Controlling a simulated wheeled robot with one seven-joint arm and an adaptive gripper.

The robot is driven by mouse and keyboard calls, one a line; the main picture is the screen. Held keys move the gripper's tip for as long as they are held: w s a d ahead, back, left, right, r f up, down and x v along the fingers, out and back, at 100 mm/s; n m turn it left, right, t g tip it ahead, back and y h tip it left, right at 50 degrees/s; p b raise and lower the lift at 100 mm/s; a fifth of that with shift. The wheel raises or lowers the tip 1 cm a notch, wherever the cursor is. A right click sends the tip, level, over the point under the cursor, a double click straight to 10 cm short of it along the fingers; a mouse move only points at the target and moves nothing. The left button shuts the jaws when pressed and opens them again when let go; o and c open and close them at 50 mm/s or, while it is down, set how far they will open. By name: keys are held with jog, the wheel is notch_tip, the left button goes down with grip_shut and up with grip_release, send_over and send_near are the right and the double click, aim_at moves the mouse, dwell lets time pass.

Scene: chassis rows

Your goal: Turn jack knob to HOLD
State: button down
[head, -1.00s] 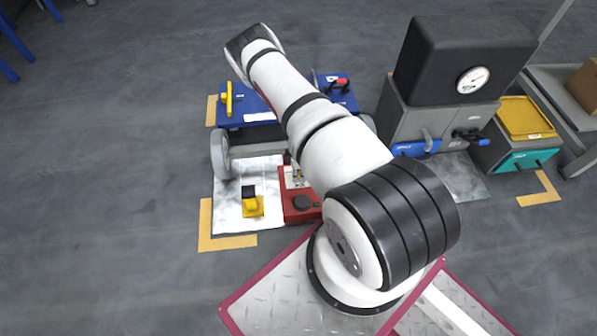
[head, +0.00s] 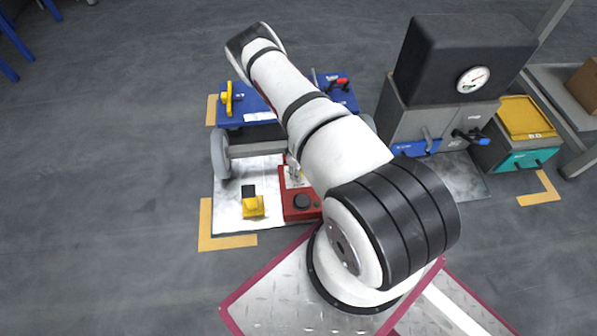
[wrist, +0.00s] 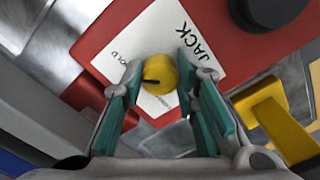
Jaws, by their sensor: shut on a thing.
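The round yellow jack knob (wrist: 159,75) stands on a white label plate (wrist: 196,38) on the red jack unit (wrist: 140,18). A short dark mark on the knob points to the left in the wrist view. The plate reads JACK on the right, and a partly visible word ending in OLD is on the left. My gripper (wrist: 157,80) is shut on the knob, one teal-padded finger on either side. In the head view the red unit (head: 291,212) is partly covered by my arm, and the knob cannot be made out there.
A yellow piece (head: 253,207) stands left of the red unit; a black knob (head: 302,201) is on the unit's near part. A grey cabinet (head: 405,122) with a gauge stands right.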

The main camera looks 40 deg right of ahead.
dwell(0.3)
jog(key=c, duration=1.2)
grip_release()
jog(key=shift+c, duration=0.2)
jog(key=shift+r, duration=0.1)
notch_tip(320, 180, up, 12)
